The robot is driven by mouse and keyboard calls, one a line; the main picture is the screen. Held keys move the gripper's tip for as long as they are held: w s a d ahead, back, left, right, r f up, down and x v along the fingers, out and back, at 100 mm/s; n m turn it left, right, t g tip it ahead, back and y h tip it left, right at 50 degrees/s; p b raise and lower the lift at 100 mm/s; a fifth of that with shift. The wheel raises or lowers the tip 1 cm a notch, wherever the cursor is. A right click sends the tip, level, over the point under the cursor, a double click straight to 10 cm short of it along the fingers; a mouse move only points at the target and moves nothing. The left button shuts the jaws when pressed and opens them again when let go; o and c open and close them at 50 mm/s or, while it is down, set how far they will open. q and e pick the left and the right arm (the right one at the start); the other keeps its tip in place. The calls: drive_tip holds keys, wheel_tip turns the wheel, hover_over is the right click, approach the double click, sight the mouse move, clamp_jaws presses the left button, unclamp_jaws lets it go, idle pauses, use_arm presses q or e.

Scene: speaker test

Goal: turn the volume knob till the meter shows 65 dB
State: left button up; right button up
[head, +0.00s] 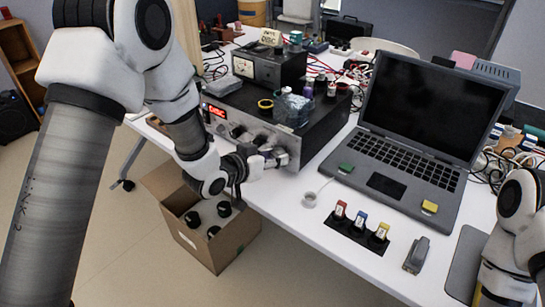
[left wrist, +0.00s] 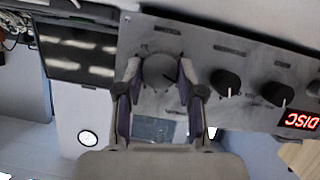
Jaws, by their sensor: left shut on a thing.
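My left gripper (head: 274,158) is at the right end of the front panel of a dark amplifier (head: 318,137). In the left wrist view its two fingers (left wrist: 160,75) are shut on a round grey knob (left wrist: 157,70), one on each side. The lettering by this knob is too blurred to read. The amplifier's red display (left wrist: 301,120) reads DISC, upside down in this view. A box with a pale dial meter (head: 243,68) stands on the amplifier; its reading is too small to tell. My right arm is at the right edge, its gripper out of view.
Two dark knobs (left wrist: 226,82) (left wrist: 277,94) sit beside the gripped one. An open laptop (head: 415,125) stands right of the amplifier. Red, blue and yellow tagged items sit in a dark holder (head: 343,236) near the front edge. A cardboard box (head: 218,250) stands on the floor below.

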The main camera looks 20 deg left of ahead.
use_arm(q)
drive_tip(key=o, duration=1.1)
drive_tip(key=shift+o, duration=0.2)
drive_tip(key=v, duration=1.2)
